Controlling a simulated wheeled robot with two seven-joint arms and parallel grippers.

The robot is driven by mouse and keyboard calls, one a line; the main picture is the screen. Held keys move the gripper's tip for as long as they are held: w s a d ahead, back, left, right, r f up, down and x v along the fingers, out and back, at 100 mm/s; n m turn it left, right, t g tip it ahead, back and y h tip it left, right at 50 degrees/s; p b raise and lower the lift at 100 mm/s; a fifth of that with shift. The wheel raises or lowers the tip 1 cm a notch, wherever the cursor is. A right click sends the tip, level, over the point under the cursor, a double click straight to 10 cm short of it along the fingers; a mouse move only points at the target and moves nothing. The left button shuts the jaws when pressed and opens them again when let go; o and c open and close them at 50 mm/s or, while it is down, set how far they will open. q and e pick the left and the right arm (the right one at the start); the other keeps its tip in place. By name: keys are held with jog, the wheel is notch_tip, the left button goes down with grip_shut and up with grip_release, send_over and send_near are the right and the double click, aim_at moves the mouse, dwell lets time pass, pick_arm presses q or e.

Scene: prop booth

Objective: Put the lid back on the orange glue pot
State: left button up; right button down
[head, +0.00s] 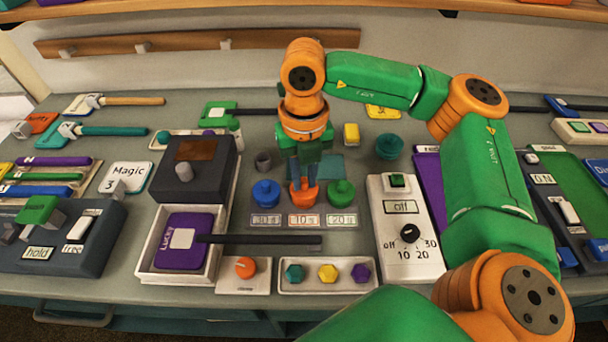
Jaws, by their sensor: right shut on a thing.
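My right gripper (303,176) points down at the middle of the bench, shut on an orange piece (303,194). The piece stands in a row between a blue knobbed piece (266,193) and a green knobbed piece (341,193), behind small number labels. The gripper hides its top, so I cannot tell whether it is a pot, a lid or both, or whether it touches the bench. A round orange part (246,267) sits on a small white plate at the front; I cannot tell whether it is a lid. My left gripper is out of view.
A white box (218,266) holding a purple long-handled tool (186,240) is at front left, its dark handle crossing in front of the labels. A white timer box (405,262) is at right. A tray (327,288) with coloured hexagonal pieces is in front. A teal pot (389,147) stands behind.

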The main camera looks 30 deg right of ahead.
jog(key=shift+c, duration=1.2)
grip_release()
jog(key=shift+r+p, duration=2.7)
jog(key=shift+r, duration=0.9)
jog(key=shift+f, duration=0.1)
grip_shut()
jog(key=shift+f, duration=0.15)
